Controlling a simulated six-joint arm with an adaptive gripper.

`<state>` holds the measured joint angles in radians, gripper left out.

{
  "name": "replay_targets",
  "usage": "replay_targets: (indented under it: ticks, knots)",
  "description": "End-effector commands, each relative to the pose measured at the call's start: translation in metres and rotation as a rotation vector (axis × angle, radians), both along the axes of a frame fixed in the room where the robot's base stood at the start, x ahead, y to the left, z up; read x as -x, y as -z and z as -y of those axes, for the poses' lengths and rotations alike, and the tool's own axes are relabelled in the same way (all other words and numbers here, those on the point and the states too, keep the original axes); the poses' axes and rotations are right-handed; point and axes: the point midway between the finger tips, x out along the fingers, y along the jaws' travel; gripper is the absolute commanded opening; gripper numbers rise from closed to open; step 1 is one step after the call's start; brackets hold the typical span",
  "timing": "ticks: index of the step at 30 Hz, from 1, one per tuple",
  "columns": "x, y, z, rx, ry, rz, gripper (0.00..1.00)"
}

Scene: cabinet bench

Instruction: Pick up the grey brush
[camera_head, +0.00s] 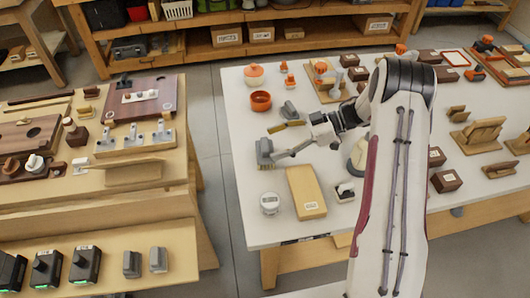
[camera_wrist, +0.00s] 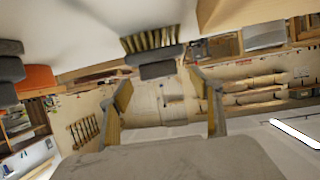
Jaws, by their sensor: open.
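The grey brush (camera_head: 264,151) stands near the left edge of the white table in the head view. In the wrist view its grey body (camera_wrist: 157,69) and pale bristles (camera_wrist: 150,38) show just beyond the fingertips, roughly between them. My gripper (camera_head: 277,141) reaches in from the right, low over the table, with its fingers spread and the brush close to the tips. The wrist view also shows the two fingers (camera_wrist: 158,85) apart, with nothing held between them. I cannot tell whether a finger touches the brush.
Right of the brush lies a tan box (camera_head: 307,193), with a round white device (camera_head: 269,203) to its left. Behind the gripper are another grey item (camera_head: 289,110), an orange bowl (camera_head: 261,101) and an orange-lidded pot (camera_head: 254,75). A floor gap separates the wooden bench (camera_head: 130,175) at left.

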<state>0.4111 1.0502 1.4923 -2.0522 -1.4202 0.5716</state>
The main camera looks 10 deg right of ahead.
Motion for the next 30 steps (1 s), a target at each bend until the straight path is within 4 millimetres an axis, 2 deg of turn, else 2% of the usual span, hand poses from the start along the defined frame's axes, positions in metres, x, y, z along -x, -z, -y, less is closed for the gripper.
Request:
replay_targets:
  ticks: [6,10,27,30]
  knots:
    - [-0.003,0.012,-0.023,0.000,-0.002,-0.001,0.64]
    - [-0.004,0.015,-0.031,0.001,-0.002,0.000,0.64]
    - [-0.005,0.016,-0.033,0.001,-0.001,0.000,0.64]
    - [-0.005,0.016,-0.033,0.001,-0.001,0.000,0.38]
